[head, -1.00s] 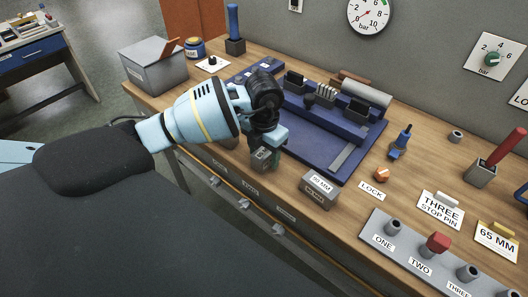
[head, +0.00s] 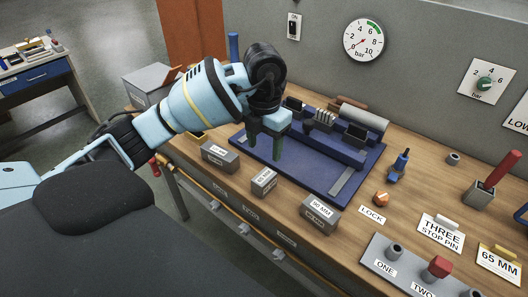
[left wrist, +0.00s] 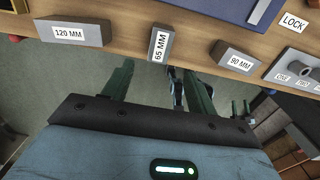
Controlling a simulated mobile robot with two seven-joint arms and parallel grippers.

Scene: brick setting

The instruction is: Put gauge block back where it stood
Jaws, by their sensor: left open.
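The 65 MM gauge block (head: 264,181), a small grey block with a white label, stands on the wooden bench in front of the blue fixture. My left gripper (head: 264,150) is open and empty, raised above and behind that block in the head view. In the left wrist view the 65 MM block (left wrist: 160,43) shows beyond the two green fingers (left wrist: 158,68), apart from them. The 120 MM block (head: 220,155) stands to its left and the 90 MM block (head: 320,213) to its right. Two small green prongs (left wrist: 241,108), apparently my right gripper, show low in the wrist view.
The blue fixture (head: 310,178) lies close behind the row of blocks. An orange knob (head: 381,198) by the LOCK label and a grey numbered pin rack (head: 375,253) are to the right. The bench's front edge runs just before the blocks.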

